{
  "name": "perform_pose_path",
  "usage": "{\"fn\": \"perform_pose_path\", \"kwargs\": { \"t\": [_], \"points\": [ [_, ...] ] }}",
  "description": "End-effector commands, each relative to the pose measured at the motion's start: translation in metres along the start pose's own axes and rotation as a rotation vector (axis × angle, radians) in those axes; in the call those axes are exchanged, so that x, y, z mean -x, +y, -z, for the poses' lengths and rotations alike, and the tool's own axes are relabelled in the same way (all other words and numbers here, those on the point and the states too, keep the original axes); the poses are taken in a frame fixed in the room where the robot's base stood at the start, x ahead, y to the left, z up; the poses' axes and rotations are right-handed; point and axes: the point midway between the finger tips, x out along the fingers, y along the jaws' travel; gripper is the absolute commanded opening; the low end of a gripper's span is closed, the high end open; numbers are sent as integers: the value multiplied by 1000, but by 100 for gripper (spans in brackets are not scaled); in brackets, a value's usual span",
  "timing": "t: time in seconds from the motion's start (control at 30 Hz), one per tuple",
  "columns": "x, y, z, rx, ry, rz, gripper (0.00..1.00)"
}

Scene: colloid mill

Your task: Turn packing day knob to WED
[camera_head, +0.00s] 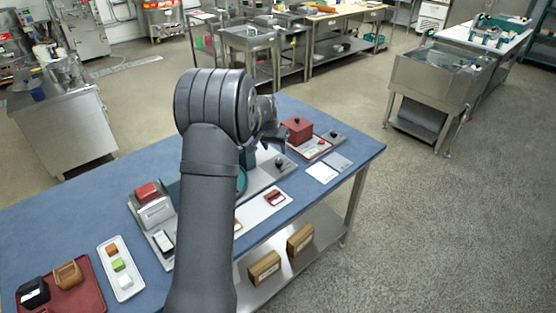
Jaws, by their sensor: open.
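My gripper (271,128) is small in view, partly hidden behind my own dark grey arm, above the far part of the blue table (110,196). It is open, and I see nothing held in it. Below it, a black knob (279,162) stands on a grey panel on the table.
A maroon tray (88,271) and a white tray (130,285) with small blocks lie at the left. A red-topped device (148,194) stands near the middle. Two cardboard boxes sit on the lower shelf (322,240). Flat cards (322,173) lie near the right edge.

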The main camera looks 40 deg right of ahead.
Motion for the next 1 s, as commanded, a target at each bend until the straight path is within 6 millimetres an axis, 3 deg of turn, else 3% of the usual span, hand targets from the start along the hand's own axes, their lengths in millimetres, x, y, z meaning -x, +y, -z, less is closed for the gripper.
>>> {"fn": "perform_pose_path", "kwargs": {
  "t": [0.2,0.43,0.63,0.93,1.0],
  "points": [
    [-46,0,0,-1,-2,0,52],
    [-79,0,0,0,0,0,52],
    [-91,0,0,0,0,0,52],
    [-92,0,0,0,1,0,52],
    [-92,0,0,0,1,0,38]
  ]
}}
